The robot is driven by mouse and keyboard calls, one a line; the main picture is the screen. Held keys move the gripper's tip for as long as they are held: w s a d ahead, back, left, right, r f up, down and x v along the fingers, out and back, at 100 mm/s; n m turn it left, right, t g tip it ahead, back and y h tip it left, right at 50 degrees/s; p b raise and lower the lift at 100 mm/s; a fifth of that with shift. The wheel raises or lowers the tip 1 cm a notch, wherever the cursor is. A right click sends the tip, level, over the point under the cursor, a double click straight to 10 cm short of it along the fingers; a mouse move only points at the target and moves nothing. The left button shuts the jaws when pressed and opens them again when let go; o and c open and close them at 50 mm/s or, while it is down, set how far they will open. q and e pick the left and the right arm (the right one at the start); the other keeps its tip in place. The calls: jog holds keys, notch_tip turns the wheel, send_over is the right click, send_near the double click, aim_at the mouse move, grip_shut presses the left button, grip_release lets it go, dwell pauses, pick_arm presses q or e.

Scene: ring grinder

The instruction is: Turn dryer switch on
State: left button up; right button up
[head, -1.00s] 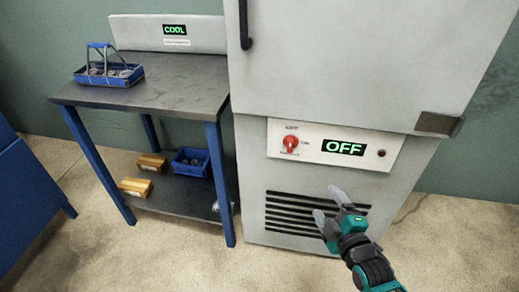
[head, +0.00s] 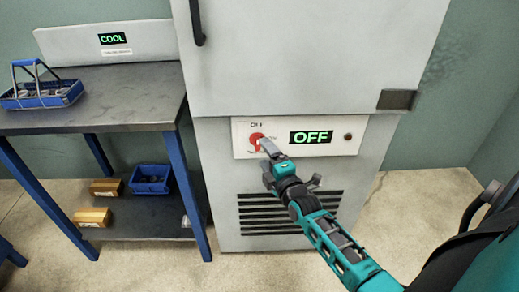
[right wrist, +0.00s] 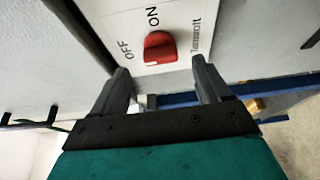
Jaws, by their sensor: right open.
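The dryer is a grey cabinet (head: 310,60) with a white control panel (head: 342,150) below its door. The red rotary switch (head: 257,139) is at the panel's left, and the display (head: 311,137) reads OFF. In the right wrist view the red switch (right wrist: 159,47) lies just beyond the fingertips, between OFF and ON labels. My right gripper (head: 268,160) is at the panel in front of the switch and partly covers it. In the right wrist view its fingers (right wrist: 162,80) are open, spread either side of the switch, with nothing between them. My left gripper is not in view.
A dark-topped table (head: 120,100) with blue legs stands left of the dryer, with a blue basket (head: 42,95) on top. Its lower shelf holds a blue bin (head: 151,179) and small boxes (head: 93,217). A door handle (head: 197,22) projects above the panel.

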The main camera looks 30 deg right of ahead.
aim_at(259, 146)
jog(key=w, duration=0.3)
jog(key=shift+w+d+b, duration=0.25)
jog(key=shift+w+b, duration=0.1)
jog(key=shift+w, duration=0.05)
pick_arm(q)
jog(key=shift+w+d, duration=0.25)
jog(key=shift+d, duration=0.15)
pick_arm(e)
jog(key=shift+w+d, duration=0.1)
jog(key=shift+w, duration=0.35)
jog(key=c, duration=1)
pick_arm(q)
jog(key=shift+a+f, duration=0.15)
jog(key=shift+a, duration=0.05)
pick_arm(e)
jog(key=shift+c, duration=0.2)
